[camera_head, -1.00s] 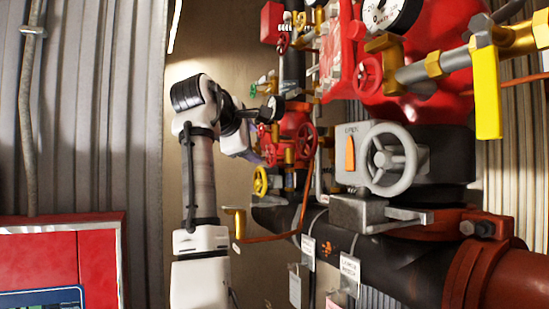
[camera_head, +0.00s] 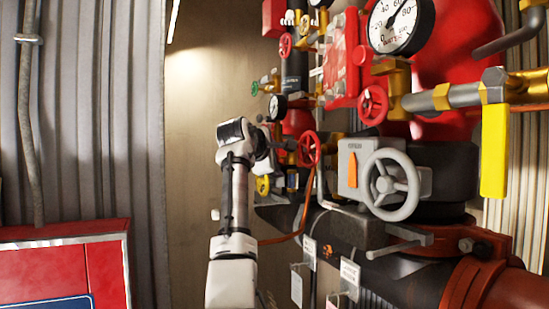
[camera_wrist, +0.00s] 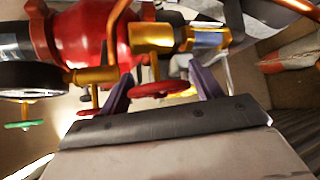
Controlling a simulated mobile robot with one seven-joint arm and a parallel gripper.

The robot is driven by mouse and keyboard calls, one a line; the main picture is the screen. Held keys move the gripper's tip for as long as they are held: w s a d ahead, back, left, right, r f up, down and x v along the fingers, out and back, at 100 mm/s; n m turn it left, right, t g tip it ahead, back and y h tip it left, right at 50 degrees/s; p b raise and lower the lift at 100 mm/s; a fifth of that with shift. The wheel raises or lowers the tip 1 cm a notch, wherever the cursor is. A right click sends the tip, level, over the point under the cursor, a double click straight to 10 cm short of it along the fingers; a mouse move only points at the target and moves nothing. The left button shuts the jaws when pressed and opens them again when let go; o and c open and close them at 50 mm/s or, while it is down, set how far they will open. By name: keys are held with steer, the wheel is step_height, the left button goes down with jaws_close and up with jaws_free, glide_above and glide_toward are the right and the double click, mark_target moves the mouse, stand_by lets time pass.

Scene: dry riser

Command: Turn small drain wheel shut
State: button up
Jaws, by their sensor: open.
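In the wrist view a small red handwheel (camera_wrist: 160,88) on a brass valve (camera_wrist: 152,40) lies between the two purple fingers of my gripper (camera_wrist: 160,77). The fingers are apart, one on each side of the wheel; I cannot tell whether either touches it. In the head view a red handwheel (camera_head: 309,149) stands just right of my wrist, probably the same one. My fingers are mostly hidden there. No label shows which wheel is the drain wheel.
A dark round gauge (camera_wrist: 40,78) and a green wheel (camera_wrist: 25,124) are close on the left in the wrist view. A yellow wheel (camera_head: 263,185), a grey handwheel (camera_head: 391,185) and red-brown piping (camera_head: 490,285) crowd the area. A corrugated wall (camera_head: 90,120) stands left.

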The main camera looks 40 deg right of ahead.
steer(key=c, duration=0.7)
steer(key=shift+f+b, duration=0.1)
steer(key=shift+b, duration=0.2)
steer(key=shift+m+t+h+b, duration=0.4)
steer(key=shift+m+t+b, duration=0.1)
steer(key=shift+m, duration=0.1)
steer(key=shift+d+m+t+h+b, duration=0.1)
steer(key=shift+m+t+h+b, duration=0.35)
steer(key=shift+m+h, duration=0.25)
steer(key=m+h, duration=0.1)
steer(key=m, duration=0.1)
steer(key=r+m+t+h, duration=0.1)
steer(key=m+h, duration=0.1)
steer(key=shift+h, duration=0.3)
